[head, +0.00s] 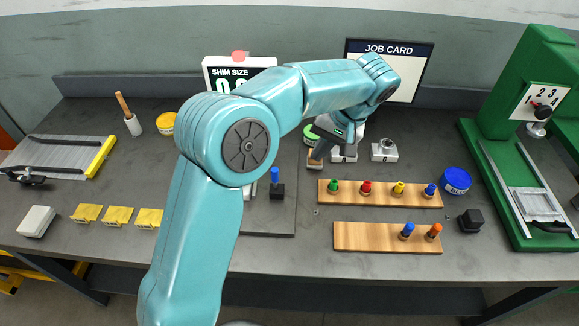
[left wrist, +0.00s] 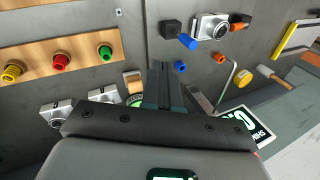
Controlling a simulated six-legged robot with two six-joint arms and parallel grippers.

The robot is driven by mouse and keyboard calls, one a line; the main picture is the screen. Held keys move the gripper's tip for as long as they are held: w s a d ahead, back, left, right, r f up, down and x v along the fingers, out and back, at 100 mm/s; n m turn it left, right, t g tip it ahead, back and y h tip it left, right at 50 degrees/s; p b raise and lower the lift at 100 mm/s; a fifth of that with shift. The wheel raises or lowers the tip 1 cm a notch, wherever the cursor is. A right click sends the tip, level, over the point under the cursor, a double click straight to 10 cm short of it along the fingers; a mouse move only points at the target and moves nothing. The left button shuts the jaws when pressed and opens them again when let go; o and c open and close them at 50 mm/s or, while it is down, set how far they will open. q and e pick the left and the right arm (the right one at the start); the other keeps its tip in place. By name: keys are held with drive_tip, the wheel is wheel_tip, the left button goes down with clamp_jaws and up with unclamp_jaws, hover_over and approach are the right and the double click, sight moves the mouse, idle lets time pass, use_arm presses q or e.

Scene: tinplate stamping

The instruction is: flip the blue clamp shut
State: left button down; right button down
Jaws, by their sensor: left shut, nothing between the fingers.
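The blue clamp in the head view has a black base (head: 277,191) and a blue handle (head: 275,174) that stands up from it. My left arm hides much of the area left of the clamp. My right gripper is not in view.
Wooden peg boards (head: 388,205) (head: 350,237) lie to the right. Small silver cameras (head: 384,151) stand behind them. An orange clamp part (left wrist: 238,25) is beside the camera body. A green press (head: 545,160) stands far right.

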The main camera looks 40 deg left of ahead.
sight(275, 178)
use_arm(q)
drive_tip(key=s+a+f+p, duration=0.2)
drive_tip(key=a+f, duration=0.5)
drive_tip(key=f, duration=0.2)
drive_tip(key=shift+s+f+p, duration=0.2)
drive_tip(key=shift+s+p, duration=0.1)
drive_tip(key=shift+p, duration=0.05)
drive_tip(key=shift+a, duration=0.1)
drive_tip(key=shift+s+a+r+h+b, duration=0.1)
drive_tip(key=shift+s+a+h+b, duration=0.05)
drive_tip(key=shift+h+b, duration=0.25)
drive_tip(key=shift+a+t+h, duration=0.15)
drive_tip(key=shift+t+h, duration=0.15)
drive_tip(key=shift+t, duration=0.1)
